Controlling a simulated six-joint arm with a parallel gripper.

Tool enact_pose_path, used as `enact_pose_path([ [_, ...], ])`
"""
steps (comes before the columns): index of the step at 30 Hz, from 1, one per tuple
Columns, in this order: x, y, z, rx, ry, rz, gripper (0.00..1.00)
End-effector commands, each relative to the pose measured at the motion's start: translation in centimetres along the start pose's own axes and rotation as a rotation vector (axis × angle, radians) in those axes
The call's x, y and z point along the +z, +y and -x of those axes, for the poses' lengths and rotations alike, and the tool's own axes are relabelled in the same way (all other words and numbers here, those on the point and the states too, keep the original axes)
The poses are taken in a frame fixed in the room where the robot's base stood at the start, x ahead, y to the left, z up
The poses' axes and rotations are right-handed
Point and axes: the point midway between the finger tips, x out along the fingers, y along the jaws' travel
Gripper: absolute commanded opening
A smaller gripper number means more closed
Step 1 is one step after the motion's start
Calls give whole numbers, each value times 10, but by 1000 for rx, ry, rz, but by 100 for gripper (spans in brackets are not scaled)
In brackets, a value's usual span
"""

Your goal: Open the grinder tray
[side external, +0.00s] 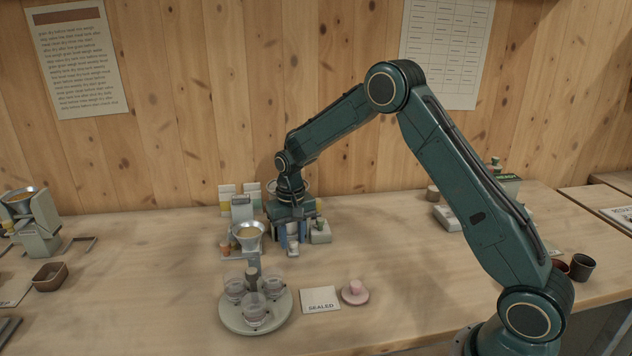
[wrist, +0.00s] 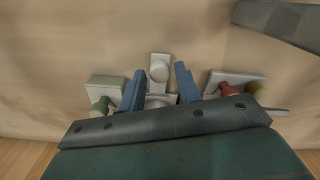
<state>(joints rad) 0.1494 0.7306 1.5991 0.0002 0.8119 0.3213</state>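My gripper (side external: 293,240) points down at a cluster of small pale devices at the middle back of the table. In the wrist view its two blue fingers (wrist: 160,90) are open and apart. A pale piece with a round knob (wrist: 159,70) stands between and just beyond them; I cannot tell whether they touch it. A small pale piece (side external: 293,250) also shows low between the fingers in the side view. A device with a metal funnel (side external: 248,236) stands just left of my gripper. I cannot tell for sure which part is the grinder tray; my gripper hides much of this area.
A pale block with a green knob (side external: 320,234) stands close right of my gripper. Pale blocks with coloured knobs flank the fingers. A round tray of glass jars (side external: 228,317), a "SEALED" card (side external: 321,300) and a pink knobbed piece (side external: 355,292) lie in front.

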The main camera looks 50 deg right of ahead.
Motion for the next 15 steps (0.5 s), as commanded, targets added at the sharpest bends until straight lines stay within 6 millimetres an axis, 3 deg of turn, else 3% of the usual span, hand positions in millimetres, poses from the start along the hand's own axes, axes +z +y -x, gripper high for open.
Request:
enact_pose_path([
  [1,0,0,0,0,0,0,23],
  [5,0,0,0,0,0,0,0],
  [15,9,-3,0,1,-2,2,0],
])
